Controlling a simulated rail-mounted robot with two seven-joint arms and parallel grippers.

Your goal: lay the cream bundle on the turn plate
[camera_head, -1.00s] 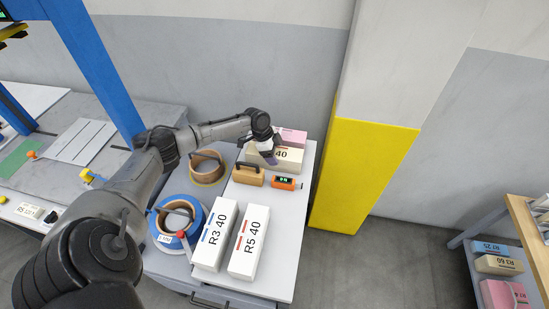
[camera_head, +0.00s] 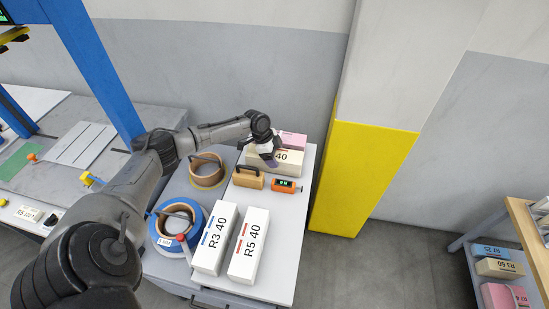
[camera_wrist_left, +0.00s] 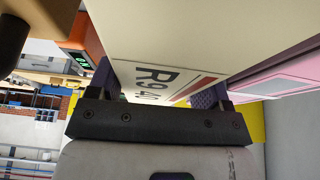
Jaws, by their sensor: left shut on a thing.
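The cream bundle (camera_head: 290,165), a long block with a white label ending in "40", lies at the back of the cart top in the head view. My left gripper (camera_head: 268,159) reaches down to it from the left and is shut on it. In the left wrist view the cream bundle (camera_wrist_left: 185,35) sits between the two dark fingers of my left gripper (camera_wrist_left: 158,92), its label reading "R9 40". I see no clear gap under the bundle. I cannot tell surely which surface is the turn plate; a pale panelled plate (camera_head: 82,143) lies on the left bench. My right gripper is out of view.
A pink bundle (camera_head: 293,140) is right behind the cream one. A wooden-handled block (camera_head: 248,180), an orange device (camera_head: 286,186), tape rolls (camera_head: 207,172) and two white bundles (camera_head: 250,245) share the cart. A yellow-based pillar (camera_head: 362,175) stands to the right; a blue post (camera_head: 100,70) rises left.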

